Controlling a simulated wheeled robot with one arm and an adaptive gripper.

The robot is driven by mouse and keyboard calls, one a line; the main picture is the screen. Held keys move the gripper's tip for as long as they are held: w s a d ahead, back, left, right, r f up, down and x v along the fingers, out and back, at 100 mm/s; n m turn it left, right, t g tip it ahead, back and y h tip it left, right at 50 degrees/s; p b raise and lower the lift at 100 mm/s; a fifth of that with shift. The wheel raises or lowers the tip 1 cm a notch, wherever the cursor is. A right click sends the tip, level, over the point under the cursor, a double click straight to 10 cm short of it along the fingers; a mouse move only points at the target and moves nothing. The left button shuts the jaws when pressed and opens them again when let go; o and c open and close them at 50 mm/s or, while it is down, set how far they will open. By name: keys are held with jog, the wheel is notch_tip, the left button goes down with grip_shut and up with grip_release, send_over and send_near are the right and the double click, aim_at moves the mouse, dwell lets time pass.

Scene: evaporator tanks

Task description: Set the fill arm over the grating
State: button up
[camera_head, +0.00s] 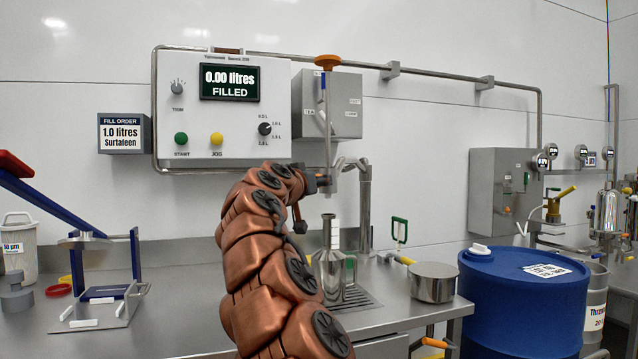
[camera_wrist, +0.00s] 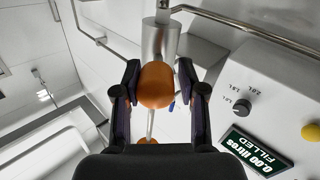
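In the wrist view an orange round knob (camera_wrist: 156,86) sits between the two fingers of my gripper (camera_wrist: 158,80), in front of a grey metal cylinder (camera_wrist: 160,42). The fingers are close to its sides; I cannot tell whether they press on it. In the head view my gripper (camera_head: 322,181) is at the metal fill arm (camera_head: 364,190) on its post, and hides the knob. The grating (camera_head: 362,299) lies in the bench below. A metal vessel with a narrow neck (camera_head: 328,267) stands upright at the grating, partly behind my arm.
The control panel (camera_head: 173,104) reads 0.00 litres filled. An orange-topped rod (camera_head: 327,62) rises behind my gripper. A metal pot (camera_head: 432,283) stands right of the grating, beside a blue drum (camera_head: 520,305). A blue-framed press (camera_head: 134,255) stands at left.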

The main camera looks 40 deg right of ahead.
jog(key=o, duration=0.4)
jog(key=shift+w+a, duration=0.3)
jog(key=shift+a, duration=0.1)
jog(key=shift+o, duration=0.2)
jog(key=shift+d, duration=0.15)
jog(key=shift+s, duration=0.15)
jog(key=v, duration=1.2)
